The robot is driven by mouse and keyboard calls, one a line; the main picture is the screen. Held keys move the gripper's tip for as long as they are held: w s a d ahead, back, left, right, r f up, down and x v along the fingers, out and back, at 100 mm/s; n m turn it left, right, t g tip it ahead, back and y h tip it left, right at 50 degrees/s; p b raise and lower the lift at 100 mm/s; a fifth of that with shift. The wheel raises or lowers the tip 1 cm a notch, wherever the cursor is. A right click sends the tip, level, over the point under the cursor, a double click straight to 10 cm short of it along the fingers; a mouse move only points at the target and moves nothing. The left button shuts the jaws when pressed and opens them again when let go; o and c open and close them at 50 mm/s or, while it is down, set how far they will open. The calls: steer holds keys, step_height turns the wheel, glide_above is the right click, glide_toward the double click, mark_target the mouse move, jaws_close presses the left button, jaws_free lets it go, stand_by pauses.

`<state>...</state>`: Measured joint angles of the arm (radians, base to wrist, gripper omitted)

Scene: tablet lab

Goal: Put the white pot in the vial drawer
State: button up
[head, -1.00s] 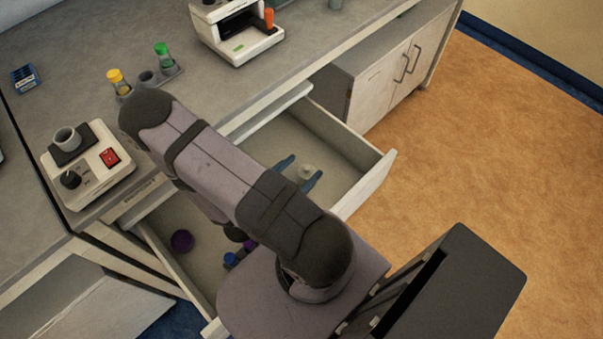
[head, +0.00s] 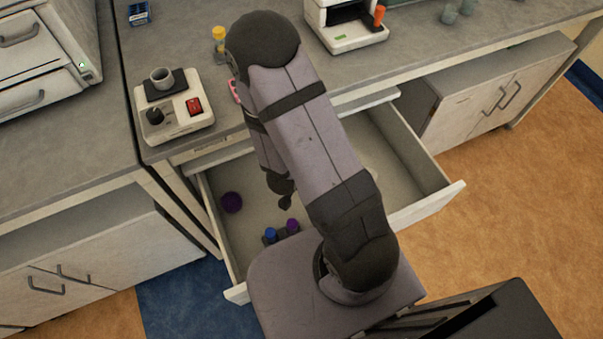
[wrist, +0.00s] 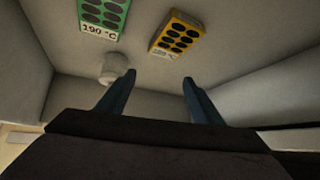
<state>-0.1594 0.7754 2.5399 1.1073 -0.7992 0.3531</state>
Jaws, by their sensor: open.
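The white pot (wrist: 113,68) stands on a pale grey surface in the wrist view, just left of my left fingertip and outside the gap between the fingers. In the head view a pale bit of it (head: 373,173) shows at the right edge of my arm, inside the open vial drawer (head: 437,205). My gripper (wrist: 159,77) is open, with two blue fingers and nothing between them.
The drawer also holds a purple round thing (head: 232,202), a blue-capped vial (head: 270,236) and a purple-capped vial (head: 292,227). The wrist view shows a green block (wrist: 100,17) and a yellow block (wrist: 178,34) with dark round spots. A hotplate-like device (head: 178,120) stands on the bench.

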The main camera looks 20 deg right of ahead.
steer(key=w+a+r+n+y, duration=0.2)
steer(key=a+r+n+y, duration=0.15)
steer(key=a, duration=0.35)
steer(key=w+a+r+n+y, duration=0.2)
steer(key=a+n+y, duration=0.15)
steer(key=a, duration=0.25)
steer(key=s+d+r+n+g, duration=0.1)
steer(key=s+r+n+g, duration=0.2)
steer(key=s+r+n, duration=0.4)
steer(key=s+r, duration=0.2)
steer(key=s, duration=0.1)
steer(key=shift+s+d+g+y, duration=0.2)
steer(key=shift+s+g+y, duration=0.1)
steer(key=shift+r, duration=0.2)
step_height(320, 180, up, 11)
steer(key=p, duration=1.1)
steer(key=shift+f, duration=0.15)
